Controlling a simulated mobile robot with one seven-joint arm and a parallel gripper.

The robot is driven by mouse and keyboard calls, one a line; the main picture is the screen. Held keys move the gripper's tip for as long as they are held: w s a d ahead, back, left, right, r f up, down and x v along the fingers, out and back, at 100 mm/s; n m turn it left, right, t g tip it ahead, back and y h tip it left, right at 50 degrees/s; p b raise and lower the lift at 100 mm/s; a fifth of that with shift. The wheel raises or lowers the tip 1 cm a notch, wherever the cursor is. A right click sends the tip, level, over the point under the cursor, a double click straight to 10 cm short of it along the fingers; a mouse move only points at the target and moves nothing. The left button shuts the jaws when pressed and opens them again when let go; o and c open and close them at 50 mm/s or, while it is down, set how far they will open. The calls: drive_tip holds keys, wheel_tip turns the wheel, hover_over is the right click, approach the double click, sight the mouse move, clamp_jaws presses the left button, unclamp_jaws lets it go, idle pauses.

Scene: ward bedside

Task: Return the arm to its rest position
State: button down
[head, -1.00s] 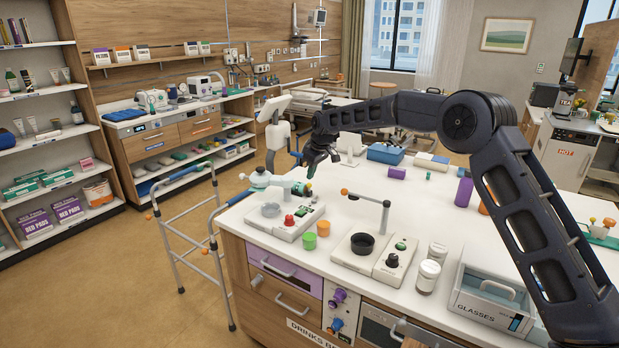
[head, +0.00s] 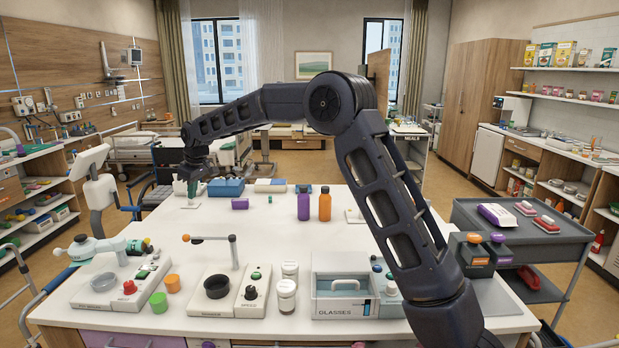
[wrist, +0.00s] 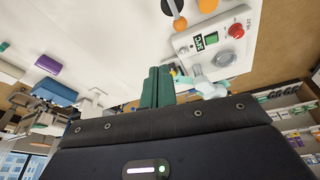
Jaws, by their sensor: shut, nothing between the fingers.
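My arm reaches from the lower right of the head view up and over the white counter (head: 330,222), bent at the elbow. My gripper (head: 192,190) hangs at the arm's far end on the left, above the back left part of the counter. In the wrist view the green fingers of my gripper (wrist: 158,84) are together with nothing between them. The control box with a red button (wrist: 226,40) shows beyond them. The exact gap between the fingertips and the counter cannot be told.
Purple bottle (head: 304,203) and orange bottle (head: 325,204) stand mid-counter. The blue box (head: 226,187) is close to my gripper. The glasses box (head: 343,294), jars (head: 287,295) and red-button station (head: 125,285) line the front. A dark cart (head: 530,255) stands at right.

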drive_tip(key=s+d+r+m+t, duration=0.15)
drive_tip(key=d+r, duration=0.25)
drive_tip(key=d, duration=0.9)
drive_tip(key=d+r+m+h, duration=0.1)
drive_tip(key=d+r+m, duration=0.25)
drive_tip(key=d, duration=0.95)
drive_tip(key=s+d+r+m+t, duration=0.15)
drive_tip(key=d+r, duration=0.35)
drive_tip(key=d, duration=0.9)
drive_tip(key=s+d+f+m+h, duration=0.1)
drive_tip(key=s+d+m, duration=0.2)
drive_tip(key=s+d, duration=0.65)
drive_tip(key=s+d+f+m, duration=0.25)
drive_tip(key=s+d, duration=0.45)
drive_tip(key=d, duration=0.6)
drive_tip(key=s+d+f+m+h, duration=0.1)
drive_tip(key=s+d+f+m, duration=0.2)
drive_tip(key=s, duration=0.5)
drive_tip(key=shift+s+d+f, duration=0.35)
drive_tip(key=shift+d+f, duration=0.5)
drive_tip(key=shift+d, duration=0.3)
